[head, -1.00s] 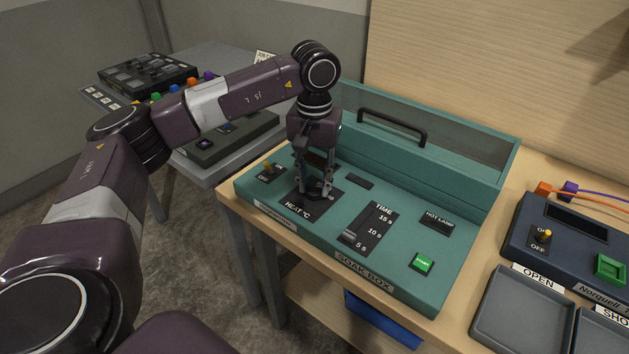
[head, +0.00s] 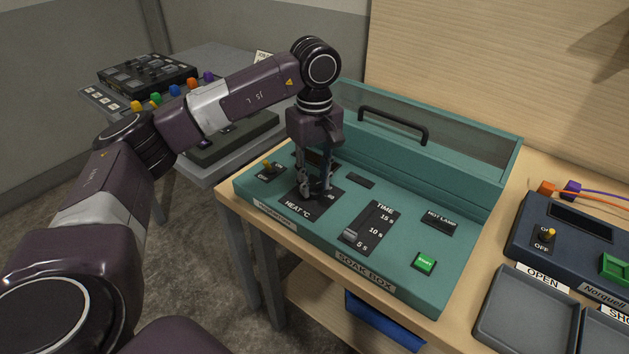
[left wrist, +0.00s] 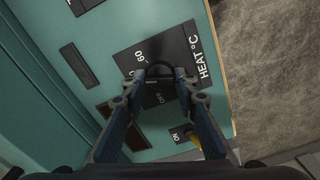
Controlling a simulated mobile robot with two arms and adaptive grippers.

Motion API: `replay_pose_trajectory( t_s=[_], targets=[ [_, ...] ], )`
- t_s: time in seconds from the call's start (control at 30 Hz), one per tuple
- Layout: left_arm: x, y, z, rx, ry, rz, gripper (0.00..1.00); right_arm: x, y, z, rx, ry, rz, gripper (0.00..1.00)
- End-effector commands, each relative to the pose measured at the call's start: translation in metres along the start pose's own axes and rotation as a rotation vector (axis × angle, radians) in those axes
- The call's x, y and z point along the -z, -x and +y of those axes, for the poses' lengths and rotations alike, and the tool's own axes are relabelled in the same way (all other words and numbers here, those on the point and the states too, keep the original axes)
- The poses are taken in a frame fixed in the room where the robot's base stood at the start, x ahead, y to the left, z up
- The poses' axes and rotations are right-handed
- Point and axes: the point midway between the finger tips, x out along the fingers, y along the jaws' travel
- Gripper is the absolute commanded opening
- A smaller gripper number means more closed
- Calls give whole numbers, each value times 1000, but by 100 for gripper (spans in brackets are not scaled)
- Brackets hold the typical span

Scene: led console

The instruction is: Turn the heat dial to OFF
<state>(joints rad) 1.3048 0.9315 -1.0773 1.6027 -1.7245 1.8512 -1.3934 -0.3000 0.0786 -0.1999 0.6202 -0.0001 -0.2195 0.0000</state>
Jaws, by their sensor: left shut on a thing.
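The teal soak box (head: 300,228) stands on the wooden table. Its black heat panel (head: 297,208), marked HEAT °C, lies at the left of its top face. My left gripper (head: 315,193) points down over this panel, shut on the heat dial. In the left wrist view the dark dial (left wrist: 160,72) shows between the two fingertips (left wrist: 158,88). The marks 60 and OFF show on the panel (left wrist: 185,45) around it. The fingers hide most of the dial, and I cannot read its pointer. My right gripper is not in view.
A toggle switch (head: 268,168), a TIME slider (head: 350,236) and a green button (head: 424,262) sit on the same box. A black handle (head: 393,126) is on its lid. A dark blue console (head: 570,240) and grey trays (head: 527,312) stand at the right.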

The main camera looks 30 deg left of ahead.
Motion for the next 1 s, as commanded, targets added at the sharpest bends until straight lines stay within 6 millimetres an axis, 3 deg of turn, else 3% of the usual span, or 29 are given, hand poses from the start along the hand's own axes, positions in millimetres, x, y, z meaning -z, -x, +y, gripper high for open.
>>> replay_pose_trajectory(
  t_s=[1.0],
  targets=[
    [2,2,1,-8,968,1,3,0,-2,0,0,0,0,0]
  ],
)
